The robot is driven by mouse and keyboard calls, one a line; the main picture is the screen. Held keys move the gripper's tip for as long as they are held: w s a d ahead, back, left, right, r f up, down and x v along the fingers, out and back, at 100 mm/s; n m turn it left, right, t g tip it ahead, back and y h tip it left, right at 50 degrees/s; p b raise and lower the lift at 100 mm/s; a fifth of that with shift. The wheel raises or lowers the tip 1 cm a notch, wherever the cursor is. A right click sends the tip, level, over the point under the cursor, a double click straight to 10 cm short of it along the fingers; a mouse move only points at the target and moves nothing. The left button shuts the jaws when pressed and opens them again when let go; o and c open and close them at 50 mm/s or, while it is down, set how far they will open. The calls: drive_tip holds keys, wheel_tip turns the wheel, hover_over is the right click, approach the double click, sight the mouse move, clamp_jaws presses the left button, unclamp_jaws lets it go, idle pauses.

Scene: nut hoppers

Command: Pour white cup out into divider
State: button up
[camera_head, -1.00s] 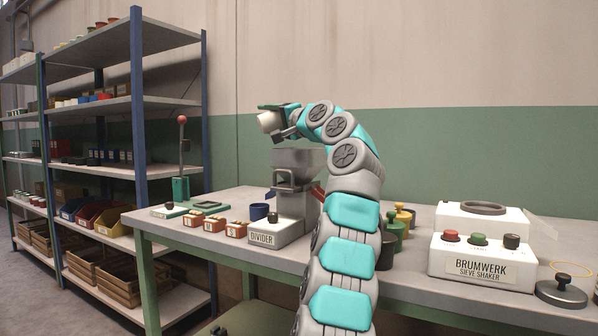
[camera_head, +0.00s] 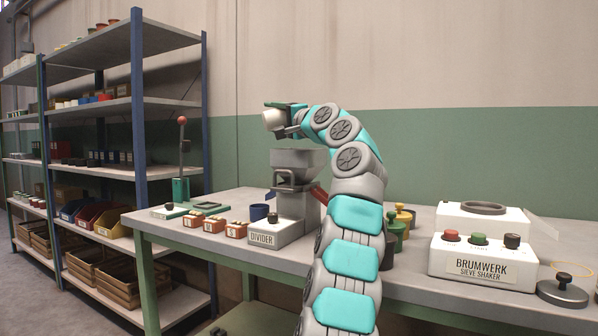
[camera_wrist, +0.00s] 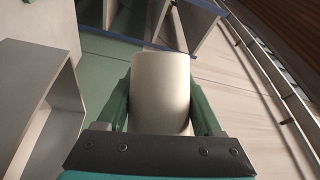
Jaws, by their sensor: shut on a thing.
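The white cup (camera_head: 273,120) is held in my gripper (camera_head: 284,114), above the divider. The cup is tilted in the head view; its inside and contents do not show. In the wrist view the cup (camera_wrist: 160,92) sits between the two green fingers of my gripper (camera_wrist: 161,100), which is shut on it. The divider (camera_head: 292,205) is a grey machine with a hopper on top and a label on its base. It stands on the table below the cup, with a clear gap between cup and hopper. The grey hopper edge (camera_wrist: 45,110) appears at left in the wrist view.
Green and yellow pots (camera_head: 397,228) and the sieve shaker (camera_head: 480,257) stand to the right. A green lever press (camera_head: 181,185) stands at the back left.

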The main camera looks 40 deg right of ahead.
sight(283, 111)
drive_tip(key=shift+s+d+r+m, duration=0.15)
drive_tip(key=shift+r+m, duration=0.05)
drive_tip(key=shift+m, duration=0.1)
idle(0.4)
drive_tip(key=shift+s+d+r+m+t+h, duration=0.1)
drive_tip(key=shift+d+r+m+t+h, duration=0.2)
drive_tip(key=shift+m, duration=0.45)
drive_tip(key=shift+d+r+m+t+h, duration=0.1)
drive_tip(key=shift+r+m+t+h, duration=0.1)
drive_tip(key=shift+m+t, duration=0.4)
drive_tip(key=shift+s+d+r+m+t+h+p, duration=0.15)
drive_tip(key=shift+d+m+h, duration=0.2)
drive_tip(key=shift+m, duration=0.55)
drive_tip(key=shift+d+r+m+t+h+p, duration=0.1)
drive_tip(key=shift+d+r+m+h+p, duration=0.1)
drive_tip(key=shift+m+h, duration=0.45)
drive_tip(key=shift+s+d+r+m+t+h+p, duration=0.1)
drive_tip(key=shift+d+r+m+h, duration=0.1)
drive_tip(key=shift+m, duration=0.9)
idle(0.8)
drive_tip(key=shift+f+n+y+b, duration=0.3)
drive_tip(key=shift+f+n+b, duration=0.1)
drive_tip(key=shift+n, duration=0.3)
drive_tip(key=shift+w+a+f+n+y, duration=0.2)
drive_tip(key=shift+a+n+y, duration=0.1)
drive_tip(key=shift+n, duration=0.5)
drive_tip(key=shift+w+a+r+n, duration=0.1)
drive_tip(key=shift+a+n, duration=0.15)
drive_tip(key=shift+n, duration=0.05)
drive_tip(key=shift+g, duration=0.45)
